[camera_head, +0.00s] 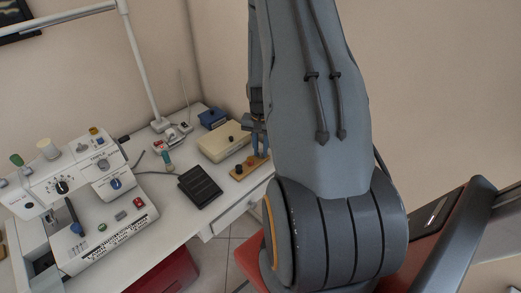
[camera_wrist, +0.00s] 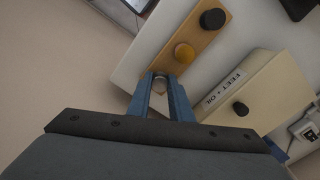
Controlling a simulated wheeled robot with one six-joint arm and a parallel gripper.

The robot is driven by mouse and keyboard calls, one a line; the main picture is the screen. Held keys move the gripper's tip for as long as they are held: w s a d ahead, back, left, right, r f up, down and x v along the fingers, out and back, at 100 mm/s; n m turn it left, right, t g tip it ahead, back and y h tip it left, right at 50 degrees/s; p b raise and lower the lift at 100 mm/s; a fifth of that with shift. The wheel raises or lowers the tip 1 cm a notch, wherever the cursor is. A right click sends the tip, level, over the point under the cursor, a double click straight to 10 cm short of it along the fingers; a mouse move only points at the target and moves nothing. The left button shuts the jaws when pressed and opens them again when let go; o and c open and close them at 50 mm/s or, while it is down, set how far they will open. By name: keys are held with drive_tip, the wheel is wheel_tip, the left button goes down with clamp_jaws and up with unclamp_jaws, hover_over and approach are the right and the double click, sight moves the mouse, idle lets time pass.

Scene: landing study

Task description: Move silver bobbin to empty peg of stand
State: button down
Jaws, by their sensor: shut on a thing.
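The wooden stand (camera_head: 248,170) lies near the table's right edge. In the head view my gripper (camera_head: 260,149) is over the stand's right end, partly hidden by my arm. I cannot tell whether the bobbin is on a peg.
A cream box (camera_head: 223,142) labelled "FEET + OIL" stands close behind the stand. A blue box (camera_head: 212,118) is farther back. A black pad (camera_head: 200,187) lies left of the stand, and a sewing machine (camera_head: 85,205) fills the left. The table's front edge is close.

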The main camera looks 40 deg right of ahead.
sight(260, 151)
drive_tip(key=c, duration=1.5)
unclamp_jaws()
drive_tip(key=shift+r+b, duration=1.1)
drive_tip(key=shift+r, duration=2.75)
drive_tip(key=shift+a, duration=0.1)
drive_tip(key=s+a+r+n, duration=0.1)
drive_tip(key=a+r+n, duration=0.5)
drive_tip(key=a, duration=0.9)
drive_tip(key=s+a+r+n, duration=0.1)
drive_tip(key=s+a+r, duration=0.1)
drive_tip(key=a, duration=0.2)
drive_tip(key=s+a+r+n+t, duration=0.1)
drive_tip(key=s+a+n, duration=0.1)
drive_tip(key=a, duration=0.3)
drive_tip(key=s+a+r+n, duration=0.2)
drive_tip(key=s+a, duration=0.2)
drive_tip(key=shift+s+a+r+b, duration=0.1)
drive_tip(key=shift+a+r+b, duration=0.05)
drive_tip(key=shift+r+b, duration=0.2)
